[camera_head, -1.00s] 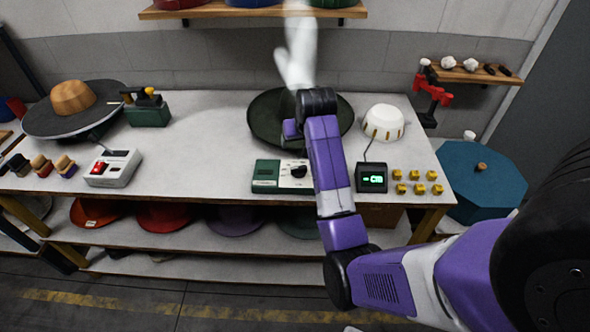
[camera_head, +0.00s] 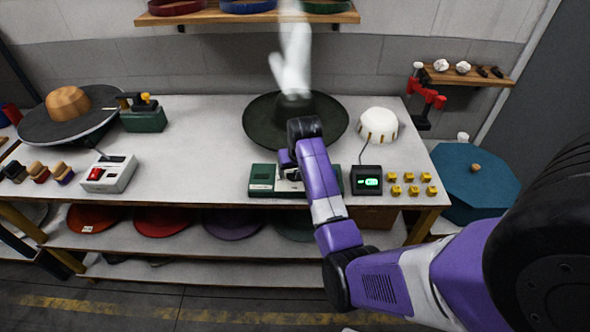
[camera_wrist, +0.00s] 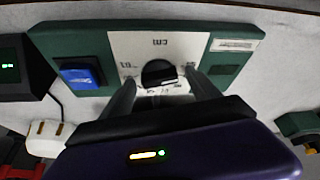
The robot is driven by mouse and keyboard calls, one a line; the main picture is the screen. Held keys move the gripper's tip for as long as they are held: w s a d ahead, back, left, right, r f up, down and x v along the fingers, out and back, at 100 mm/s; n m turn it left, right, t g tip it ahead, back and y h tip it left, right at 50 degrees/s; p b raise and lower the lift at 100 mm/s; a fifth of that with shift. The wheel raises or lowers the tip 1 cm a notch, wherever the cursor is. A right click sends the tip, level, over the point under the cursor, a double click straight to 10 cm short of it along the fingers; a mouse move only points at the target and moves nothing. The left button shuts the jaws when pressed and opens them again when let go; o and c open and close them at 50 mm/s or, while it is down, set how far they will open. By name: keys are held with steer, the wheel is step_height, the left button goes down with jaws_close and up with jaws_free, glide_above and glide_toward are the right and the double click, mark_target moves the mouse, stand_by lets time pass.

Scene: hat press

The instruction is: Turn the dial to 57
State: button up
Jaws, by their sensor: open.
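The dial box is a green box (camera_head: 262,181) at the front of the bench, partly hidden by my arm in the head view. In the wrist view, its white scale panel (camera_wrist: 160,46) is marked "cm" upside down, and the other markings are hard to read. The round black dial knob (camera_wrist: 159,73) is in the panel's middle. My gripper (camera_wrist: 161,79) is open, with one finger on each side of the knob; contact cannot be told. In the head view my gripper is mostly hidden behind my wrist. A blue button (camera_wrist: 82,75) is on the box.
A black box with a lit green display (camera_head: 367,181) stands right of the dial box; its reading is too small to read. Several yellow blocks (camera_head: 411,190) lie beyond it. A dark wide-brimmed hat (camera_head: 262,125) and a white dome (camera_head: 377,124) stand behind.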

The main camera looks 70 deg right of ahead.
steer(key=c, duration=1.4)
steer(key=shift+o, duration=0.2)
steer(key=m, duration=0.2)
steer(key=m+g, duration=0.1)
steer(key=m, duration=0.1)
steer(key=shift+w+h, duration=0.2)
steer(key=shift+h, duration=0.2)
steer(key=m+g+b, duration=0.1)
steer(key=m+g, duration=0.1)
steer(key=m, duration=0.2)
steer(key=shift+w+m, duration=0.1)
steer(key=shift+m, duration=0.2)
steer(key=m+g+b, duration=0.1)
steer(key=m, duration=0.1)
steer(key=m+g+b, duration=0.1)
steer(key=m+b, duration=0.1)
steer(key=m, duration=0.1)
steer(key=shift+w+f+y, duration=0.1)
steer(key=shift+y, duration=0.2)
steer(key=shift+m+g+y+b, duration=0.55)
steer(key=shift+m+b, duration=1.1)
steer(key=shift+m, duration=0.55)
